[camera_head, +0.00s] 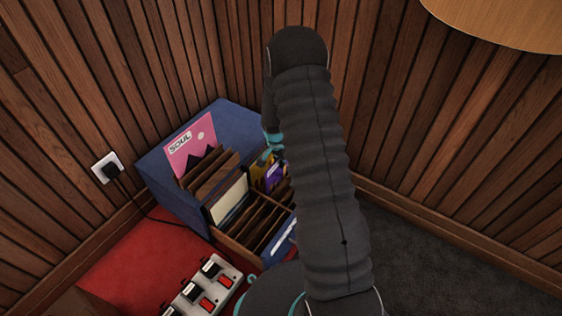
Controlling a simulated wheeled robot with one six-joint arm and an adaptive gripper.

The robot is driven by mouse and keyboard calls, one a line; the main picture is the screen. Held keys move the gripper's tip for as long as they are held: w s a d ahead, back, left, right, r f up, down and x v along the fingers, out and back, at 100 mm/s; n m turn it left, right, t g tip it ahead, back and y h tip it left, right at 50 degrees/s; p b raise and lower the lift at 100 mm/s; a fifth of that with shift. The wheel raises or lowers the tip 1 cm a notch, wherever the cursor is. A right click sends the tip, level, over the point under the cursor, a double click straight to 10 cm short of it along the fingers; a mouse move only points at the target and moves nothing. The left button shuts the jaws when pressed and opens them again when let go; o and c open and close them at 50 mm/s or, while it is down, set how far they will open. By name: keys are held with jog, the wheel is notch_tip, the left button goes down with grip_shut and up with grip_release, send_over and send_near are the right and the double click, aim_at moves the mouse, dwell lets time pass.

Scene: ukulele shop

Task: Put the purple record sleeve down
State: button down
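The purple record sleeve (274,176) stands tilted in the right part of the blue record crate (160,170), in front of a yellow sleeve (258,170). My arm covers its right side. My gripper (267,155) is just above and behind the purple sleeve's top edge, seen as small teal and dark parts. My arm hides most of it, so I cannot tell whether its fingers are open or shut, or whether they touch the sleeve.
A pink "SOUL" sleeve (190,143) stands at the crate's back left, with brown dividers (211,178) before it. A pedal unit (205,285) lies on the red mat (135,262). A wall socket (107,167) holds a plug and cord. Wood-panelled walls close in behind.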

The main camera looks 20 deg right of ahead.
jog(key=shift+f+b, duration=0.6)
jog(key=shift+b, duration=0.05)
jog(key=c, duration=1.3)
grip_release()
jog(key=shift+r, duration=0.15)
